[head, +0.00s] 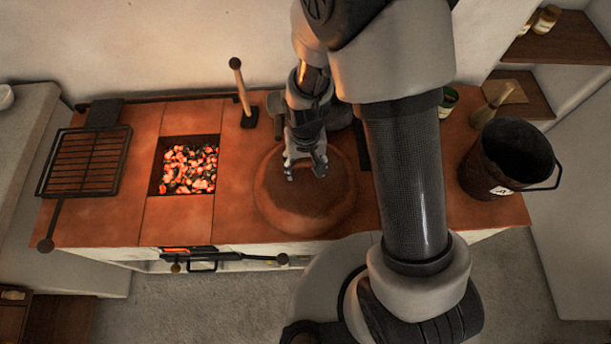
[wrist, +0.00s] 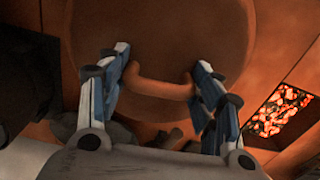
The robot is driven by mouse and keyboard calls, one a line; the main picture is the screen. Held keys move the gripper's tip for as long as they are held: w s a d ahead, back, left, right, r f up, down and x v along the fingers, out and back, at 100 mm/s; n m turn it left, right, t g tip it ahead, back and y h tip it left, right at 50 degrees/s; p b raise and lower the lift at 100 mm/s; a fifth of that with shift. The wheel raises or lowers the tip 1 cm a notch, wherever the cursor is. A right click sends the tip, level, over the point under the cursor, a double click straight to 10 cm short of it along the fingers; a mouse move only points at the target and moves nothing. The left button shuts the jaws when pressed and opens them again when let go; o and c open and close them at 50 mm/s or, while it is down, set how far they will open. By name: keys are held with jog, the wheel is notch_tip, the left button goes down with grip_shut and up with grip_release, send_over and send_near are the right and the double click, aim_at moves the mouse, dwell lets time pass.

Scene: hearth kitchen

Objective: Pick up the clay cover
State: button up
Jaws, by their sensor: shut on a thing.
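The clay cover (head: 300,212) is a round, domed, reddish-brown lid on the tiled hearth top, right of the coal pit. In the wrist view the cover (wrist: 165,30) fills the upper middle, with its curved clay handle (wrist: 160,87) between my fingers. My gripper (head: 306,168) is over the cover's far half in the head view. In the wrist view my gripper (wrist: 162,62) has one finger at each end of the handle and is shut on it. I cannot tell whether the cover rests on the hearth or is slightly raised. What lies under it is hidden.
Glowing coals (head: 190,168) fill a square pit left of the cover. A grill rack (head: 88,162) lies farther left. A wooden-handled tool (head: 242,92) stands behind. A dark bucket (head: 505,160) and a green-rimmed pot (head: 448,100) stand at right. My arm hides part of the right side.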

jog(key=shift+s+f, duration=0.2)
grip_shut()
jog(key=shift+r, duration=0.15)
dwell(0.3)
